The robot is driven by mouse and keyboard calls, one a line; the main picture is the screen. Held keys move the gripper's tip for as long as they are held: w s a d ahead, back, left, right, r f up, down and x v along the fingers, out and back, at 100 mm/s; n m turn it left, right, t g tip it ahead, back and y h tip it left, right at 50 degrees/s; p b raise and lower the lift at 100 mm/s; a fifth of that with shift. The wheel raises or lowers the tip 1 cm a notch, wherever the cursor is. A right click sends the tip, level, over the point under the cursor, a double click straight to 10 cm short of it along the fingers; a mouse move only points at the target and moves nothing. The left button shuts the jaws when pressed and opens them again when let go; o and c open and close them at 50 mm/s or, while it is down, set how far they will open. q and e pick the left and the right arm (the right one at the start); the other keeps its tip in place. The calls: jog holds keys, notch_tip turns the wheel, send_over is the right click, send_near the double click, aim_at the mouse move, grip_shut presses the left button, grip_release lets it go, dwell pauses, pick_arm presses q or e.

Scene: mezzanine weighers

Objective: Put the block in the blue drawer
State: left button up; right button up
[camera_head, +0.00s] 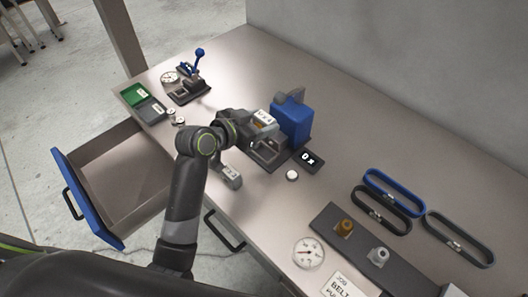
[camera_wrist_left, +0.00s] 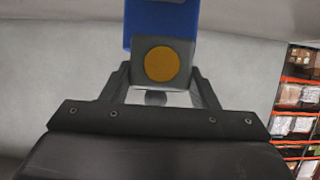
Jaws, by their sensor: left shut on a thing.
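The block (camera_wrist_left: 185,47) is grey with an orange disc on its face, seen close up in the wrist view. My left gripper (camera_wrist_left: 163,88) is shut on it, its fingers on either side of the block. In the head view my left gripper (camera_head: 264,121) is over the table, beside a blue upright machine (camera_head: 291,122); the block is largely hidden there. The blue drawer (camera_head: 85,202) is pulled open at the left of the table, and its visible inside is empty. My right gripper is not in view.
A small display (camera_head: 308,159) and a white button (camera_head: 292,175) are right of the machine. A blue-handled lever device (camera_head: 190,86) and green-lidded box (camera_head: 135,95) stand at the back left. Belts (camera_head: 394,190) and a dial (camera_head: 308,253) lie at the right.

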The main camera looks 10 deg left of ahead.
pick_arm(q)
notch_tip(320, 180, down, 10)
jog(key=shift+r+p, duration=0.25)
jog(key=shift+p, duration=0.15)
jog(key=o, duration=1.2)
